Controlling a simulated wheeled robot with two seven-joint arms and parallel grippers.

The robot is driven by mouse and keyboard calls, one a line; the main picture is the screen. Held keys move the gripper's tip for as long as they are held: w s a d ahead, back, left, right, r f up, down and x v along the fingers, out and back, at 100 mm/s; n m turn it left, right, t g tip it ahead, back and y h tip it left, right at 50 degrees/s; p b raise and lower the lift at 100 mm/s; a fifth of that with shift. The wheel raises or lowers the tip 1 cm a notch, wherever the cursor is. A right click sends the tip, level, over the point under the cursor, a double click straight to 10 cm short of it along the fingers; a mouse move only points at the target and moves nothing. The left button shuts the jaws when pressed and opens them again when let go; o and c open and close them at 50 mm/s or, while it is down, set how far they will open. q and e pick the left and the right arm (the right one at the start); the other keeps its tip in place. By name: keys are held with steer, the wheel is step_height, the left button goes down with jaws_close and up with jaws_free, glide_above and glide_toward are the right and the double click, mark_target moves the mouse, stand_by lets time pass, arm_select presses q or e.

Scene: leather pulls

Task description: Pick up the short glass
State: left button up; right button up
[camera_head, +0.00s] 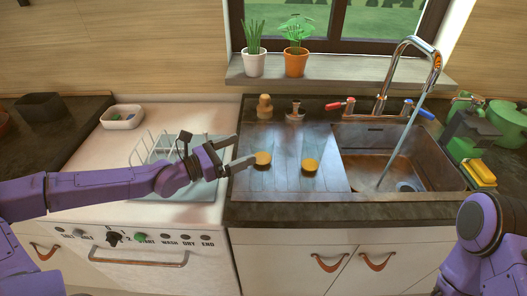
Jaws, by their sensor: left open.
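I cannot clearly make out a short glass. Two small round things with yellow tops stand on the ribbed drainboard (290,185) left of the sink: a left one (262,159) and a right one (310,166). They are too small to tell whether either is a glass. My left gripper (244,149) is open, its grey fingers pointing right. In the picture its fingertips are right beside the left yellow-topped thing; I cannot tell whether they touch it. Of my right arm only a purple part shows at the bottom right; its gripper is out of view.
The sink (365,170) with a tall faucet (405,55) lies right of the drainboard. A wire rack (160,150) stands under my left arm. A wooden item (265,105) stands at the back. Green pots (505,120) and a yellow sponge (480,173) are at the right.

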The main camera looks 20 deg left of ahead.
mark_target(261, 150)
arm_select(q)
steer(key=f, duration=0.3)
steer(key=shift+w+d+f, duration=0.1)
steer(key=shift+d+f, duration=0.1)
steer(key=p+x, duration=0.1)
steer(key=x, duration=0.6)
steer(key=shift+w+f, duration=0.1)
steer(key=shift+w, duration=0.15)
steer(key=shift+s, duration=0.1)
steer(key=c, duration=1.1)
